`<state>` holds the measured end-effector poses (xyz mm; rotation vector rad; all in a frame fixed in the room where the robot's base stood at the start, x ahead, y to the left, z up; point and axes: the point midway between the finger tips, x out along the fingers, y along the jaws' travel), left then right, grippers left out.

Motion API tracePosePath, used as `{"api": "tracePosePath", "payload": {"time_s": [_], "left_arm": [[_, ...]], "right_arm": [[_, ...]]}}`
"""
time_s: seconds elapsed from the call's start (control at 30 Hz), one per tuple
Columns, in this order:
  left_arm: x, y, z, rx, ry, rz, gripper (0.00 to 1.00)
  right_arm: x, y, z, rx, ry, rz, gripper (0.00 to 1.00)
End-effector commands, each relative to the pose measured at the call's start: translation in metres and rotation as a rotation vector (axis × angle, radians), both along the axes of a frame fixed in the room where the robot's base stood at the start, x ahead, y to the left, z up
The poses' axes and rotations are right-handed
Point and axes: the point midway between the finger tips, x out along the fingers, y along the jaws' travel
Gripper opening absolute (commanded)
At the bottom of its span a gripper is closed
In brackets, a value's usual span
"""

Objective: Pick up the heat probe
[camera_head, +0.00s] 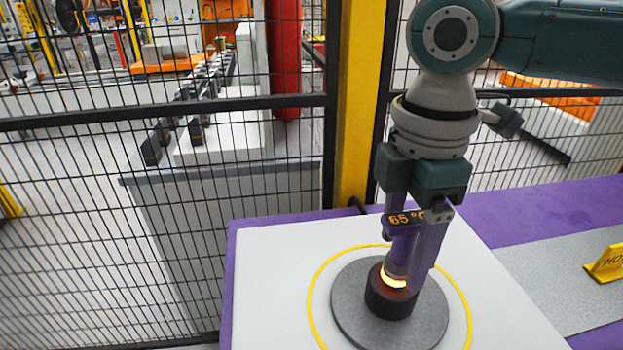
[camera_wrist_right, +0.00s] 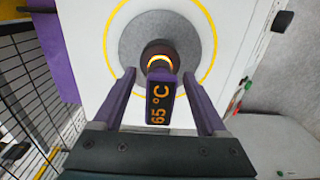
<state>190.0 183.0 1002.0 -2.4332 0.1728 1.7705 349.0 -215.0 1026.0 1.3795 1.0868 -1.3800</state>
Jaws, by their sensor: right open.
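The heat probe (camera_head: 402,219) has a dark display reading 65 °C in orange. It stands upright in a dark round holder (camera_head: 390,302) with a glowing orange ring, on a grey disc (camera_head: 345,305). My right gripper (camera_head: 410,268) points down over it, with its purple fingers on either side of the probe. In the right wrist view the probe (camera_wrist_right: 160,98) lies between the open fingers (camera_wrist_right: 159,76), with a gap on each side. The fingers partly hide the probe's lower shaft in the head view. My left gripper is in neither view.
A yellow ring surrounds the disc on a white plate (camera_head: 270,270) atop a purple table (camera_head: 540,218). A yellow sign (camera_head: 606,263) stands at the right on a grey strip. A black mesh fence (camera_head: 240,103) with a yellow post (camera_head: 357,100) is close behind.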

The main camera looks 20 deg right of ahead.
Motion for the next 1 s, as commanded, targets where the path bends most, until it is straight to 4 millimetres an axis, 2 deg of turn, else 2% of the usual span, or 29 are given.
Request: {"api": "tracePosePath", "payload": {"time_s": [0.07, 0.73, 1.0], "left_arm": [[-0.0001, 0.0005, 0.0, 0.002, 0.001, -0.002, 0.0], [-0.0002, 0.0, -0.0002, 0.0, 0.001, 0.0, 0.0], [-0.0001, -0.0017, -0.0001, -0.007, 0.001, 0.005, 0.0]], "right_arm": [[-0.0001, 0.0002, 0.0002, 0.0, 0.0, 0.0, 0.75], [0.0, 0.0003, 0.0006, 0.001, 0.0, 0.0, 0.0], [0.0002, 0.0003, 0.0008, 0.001, 0.0, 0.0, 0.0]]}}
